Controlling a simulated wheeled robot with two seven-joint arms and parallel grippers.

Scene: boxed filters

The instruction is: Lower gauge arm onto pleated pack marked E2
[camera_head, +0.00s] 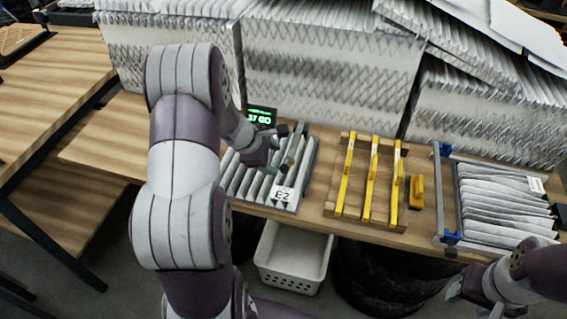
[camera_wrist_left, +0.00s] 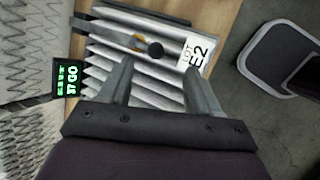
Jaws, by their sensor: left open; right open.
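The pleated pack marked E2 (camera_head: 283,194) lies on the table left of centre, its white label facing up. In the left wrist view the pack (camera_wrist_left: 160,78) fills the middle, with its label (camera_wrist_left: 195,52) at the right. The gauge arm (camera_wrist_left: 112,32) is a grey bar with a dark round knob (camera_wrist_left: 154,48) over the pack; whether it touches the pleats I cannot tell. My left gripper (camera_wrist_left: 158,82) is open above the pack, with nothing between its fingers. A small display (camera_head: 260,117) with green figures stands behind the pack. My right gripper (camera_head: 466,285) is at the lower right, away from the pack.
A wooden rack with yellow bars (camera_head: 370,180) stands right of the pack, a yellow tool (camera_head: 416,192) beside it. A framed pleated pack (camera_head: 500,200) lies further right. Large pleated filters (camera_head: 330,75) block the back. A white basket (camera_head: 292,262) sits below the table edge.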

